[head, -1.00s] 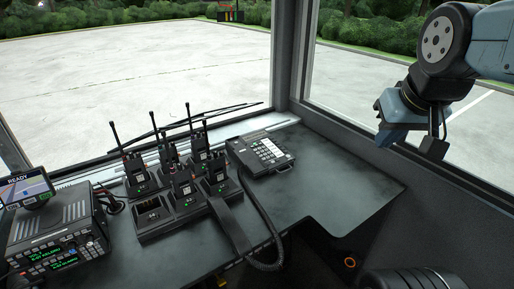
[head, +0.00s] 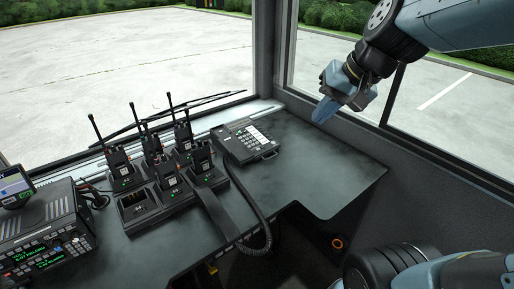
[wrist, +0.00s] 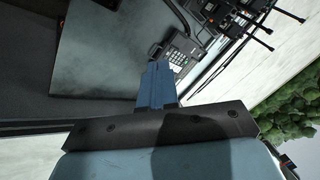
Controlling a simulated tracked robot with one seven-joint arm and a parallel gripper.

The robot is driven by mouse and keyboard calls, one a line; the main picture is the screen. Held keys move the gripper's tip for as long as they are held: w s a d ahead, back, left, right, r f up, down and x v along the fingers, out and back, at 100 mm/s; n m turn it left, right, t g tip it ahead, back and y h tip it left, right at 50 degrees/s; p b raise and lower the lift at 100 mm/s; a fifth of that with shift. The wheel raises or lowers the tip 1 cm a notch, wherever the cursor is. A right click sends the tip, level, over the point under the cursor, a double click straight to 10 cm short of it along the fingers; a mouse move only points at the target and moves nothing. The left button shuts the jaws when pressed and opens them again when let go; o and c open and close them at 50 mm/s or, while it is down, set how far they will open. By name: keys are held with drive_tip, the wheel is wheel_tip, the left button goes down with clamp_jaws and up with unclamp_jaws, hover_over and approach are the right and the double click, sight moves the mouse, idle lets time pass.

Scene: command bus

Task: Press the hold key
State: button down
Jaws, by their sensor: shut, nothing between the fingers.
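A dark desk phone (head: 246,142) with a pale keypad (head: 257,133) lies on the desk near the window corner. Its single keys, including the hold key, are too small to tell apart. My gripper (head: 319,117) has blue fingers and is shut and empty, in the air right of the phone and above the desk's back edge. In the wrist view, my gripper (wrist: 159,66) points toward the phone (wrist: 181,51), which shows just beyond the fingertips, partly covered by them.
The desk (head: 318,172) is clear right of the phone. Several handheld radios stand in a charger (head: 150,213) left of it, with a black coiled cord (head: 262,225) between. A radio set (head: 45,238) stands at far left. Window posts and glass border the back and right.

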drive_tip(key=w+a+f+m+y, duration=0.2)
drive_tip(key=w+a+m+y, duration=0.1)
drive_tip(key=w+a, duration=0.35)
drive_tip(key=m+t, duration=0.3)
drive_tip(key=m, duration=1)
hover_over(258, 149)
drive_tip(key=s+d, duration=0.2)
wheel_tip(258, 149, down, 17)
drive_tip(key=shift+a+f, duration=0.15)
drive_tip(key=shift+f, duration=0.05)
drive_tip(key=shift+w+a+f, duration=0.1)
drive_tip(key=shift+w+f, duration=0.05)
drive_tip(key=shift+f, duration=1.3)
drive_tip(key=shift+w+a+f, duration=0.15)
drive_tip(key=shift+f, duration=1.3)
drive_tip(key=shift+w+a+f, duration=0.1)
drive_tip(key=shift+w+f, duration=0.05)
drive_tip(key=shift+f, duration=1.3)
drive_tip(key=shift+f, duration=0.65)
drive_tip(key=shift+r, duration=0.75)
